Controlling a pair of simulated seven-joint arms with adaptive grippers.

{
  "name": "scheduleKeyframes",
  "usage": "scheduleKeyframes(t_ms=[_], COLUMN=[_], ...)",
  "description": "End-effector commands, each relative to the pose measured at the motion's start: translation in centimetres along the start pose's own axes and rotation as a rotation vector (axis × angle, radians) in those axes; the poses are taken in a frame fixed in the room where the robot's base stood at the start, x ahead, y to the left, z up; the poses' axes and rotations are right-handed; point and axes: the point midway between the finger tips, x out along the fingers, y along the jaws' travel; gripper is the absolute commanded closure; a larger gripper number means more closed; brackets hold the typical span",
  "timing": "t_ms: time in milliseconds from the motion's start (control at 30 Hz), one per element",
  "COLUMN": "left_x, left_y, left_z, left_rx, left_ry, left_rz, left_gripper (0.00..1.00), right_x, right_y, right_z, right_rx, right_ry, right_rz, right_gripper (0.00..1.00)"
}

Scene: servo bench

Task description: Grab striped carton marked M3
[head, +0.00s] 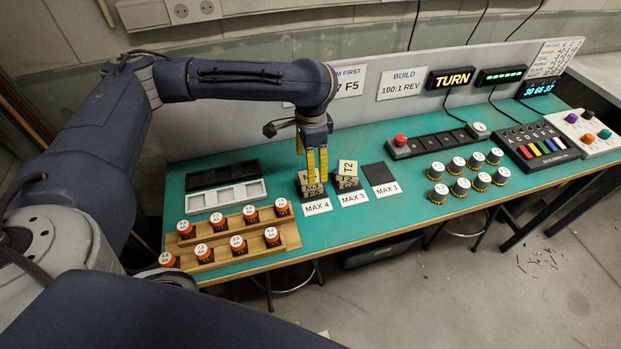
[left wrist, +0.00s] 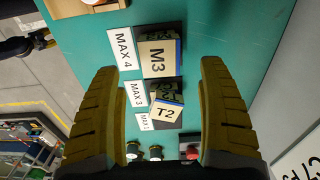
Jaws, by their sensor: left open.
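In the head view the M3 carton (head: 314,191) stands on the MAX 4 pad, partly hidden by my fingers. My left gripper (head: 317,180) points down there, its yellow fingers apart. In the left wrist view the open left gripper (left wrist: 160,72) has its fingers on either side of the view, with nothing held between them. My right gripper is not in view.
A carton marked T2 (head: 347,168) stands close to the right on the MAX 3 pad. The MAX 1 pad (head: 379,172) is empty. Orange-sided jars (head: 237,244) fill a stepped wooden rack at the front left. Several grey-lidded jars (head: 460,187) stand farther right.

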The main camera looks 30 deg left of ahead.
Motion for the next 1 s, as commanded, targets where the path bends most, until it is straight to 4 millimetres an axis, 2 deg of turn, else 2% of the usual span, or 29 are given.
scheduleKeyframes(t_ms=[167,633,1000], left_x=[0.5,4.9,5.4], left_y=[0.0,0.1,0.0], left_z=[0.0,0.1,0.1], left_rx=[0.000,-0.001,-0.001], left_ry=[0.000,0.000,0.001], left_rz=[0.001,0.002,0.000], left_gripper=[0.24,0.24,0.24], right_x=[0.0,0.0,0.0], right_y=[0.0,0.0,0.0], right_z=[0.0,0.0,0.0], right_rx=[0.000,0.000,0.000], right_ry=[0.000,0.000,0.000], right_rz=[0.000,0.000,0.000], right_gripper=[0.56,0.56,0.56])
